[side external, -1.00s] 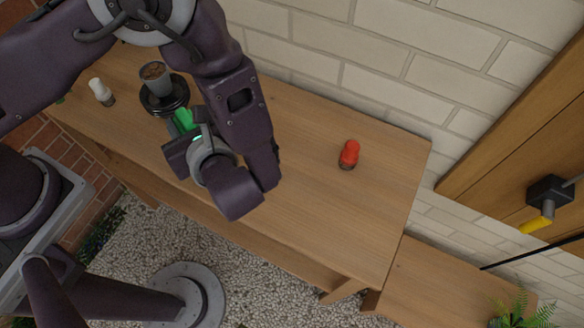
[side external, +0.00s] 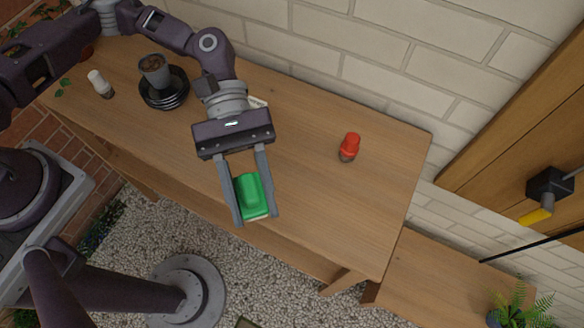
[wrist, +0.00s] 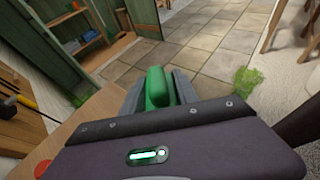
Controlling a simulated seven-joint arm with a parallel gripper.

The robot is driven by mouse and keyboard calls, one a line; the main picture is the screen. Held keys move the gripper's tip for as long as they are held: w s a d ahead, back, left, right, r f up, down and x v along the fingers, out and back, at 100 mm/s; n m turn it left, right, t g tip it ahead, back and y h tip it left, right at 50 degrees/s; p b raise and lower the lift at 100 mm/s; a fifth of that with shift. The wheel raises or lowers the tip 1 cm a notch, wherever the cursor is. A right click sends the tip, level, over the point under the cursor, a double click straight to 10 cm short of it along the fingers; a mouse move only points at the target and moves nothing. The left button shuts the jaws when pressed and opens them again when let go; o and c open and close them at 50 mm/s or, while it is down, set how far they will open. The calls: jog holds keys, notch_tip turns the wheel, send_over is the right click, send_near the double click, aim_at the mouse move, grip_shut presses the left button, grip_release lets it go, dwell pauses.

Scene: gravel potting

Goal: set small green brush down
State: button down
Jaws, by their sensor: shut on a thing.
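The small green brush (side external: 252,194) is between the fingers of my gripper (side external: 254,213), which is shut on it. In the side external view they show over the front edge of the wooden table; the height above it is hard to tell. In the wrist view the brush (wrist: 158,88) stands between the two grey fingers, its green handle facing the camera. Its underside is mostly hidden, with a pale strip along the lower edge.
A white bottle (side external: 99,83) is further left, and a red-topped bottle (side external: 349,147) stands to the right. The wooden tabletop (side external: 310,190) between is bare.

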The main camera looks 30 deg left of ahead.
jog(key=w+d+r+n+t+h, duration=0.25)
jog(key=w+n+t+h, duration=0.2)
jog(key=n+t, duration=0.35)
jog(key=n+t+y, duration=0.1)
jog(key=n+t, duration=0.4)
jog(key=t, duration=0.1)
send_over(300, 173)
jog(key=shift+n+t+y, duration=0.25)
jog(key=shift+n+t, duration=0.15)
jog(key=shift+t, duration=0.1)
notch_tip(300, 173, down, 10)
jog(key=shift+f, duration=0.1)
jog(key=c, duration=0.9)
grip_release()
jog(key=v, duration=0.7)
jog(key=shift+s+a, duration=0.1)
jog(key=shift+a, duration=0.1)
